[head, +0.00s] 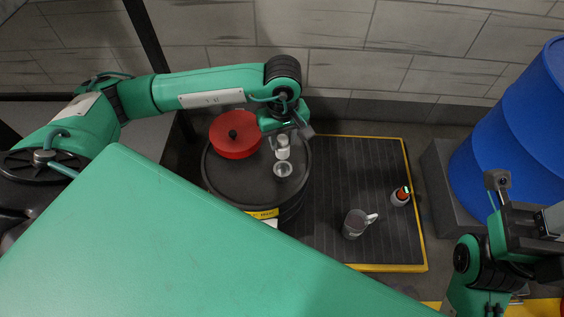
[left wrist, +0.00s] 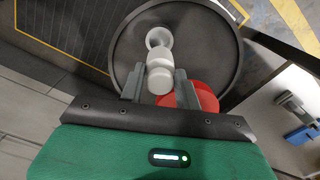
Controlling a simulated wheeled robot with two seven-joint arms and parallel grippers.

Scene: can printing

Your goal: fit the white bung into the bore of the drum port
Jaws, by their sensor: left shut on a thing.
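The white bung (head: 283,153) is held in my left gripper (head: 283,141), which points down over the dark drum top. In the left wrist view the bung (left wrist: 160,76) sits between the two grey fingers (left wrist: 156,86), shut on its sides.
A grey mug (head: 355,223) and a small red-and-white bottle (head: 400,196) stand on the yellow-edged mat (head: 345,165). A blue barrel (head: 515,125) stands at right.

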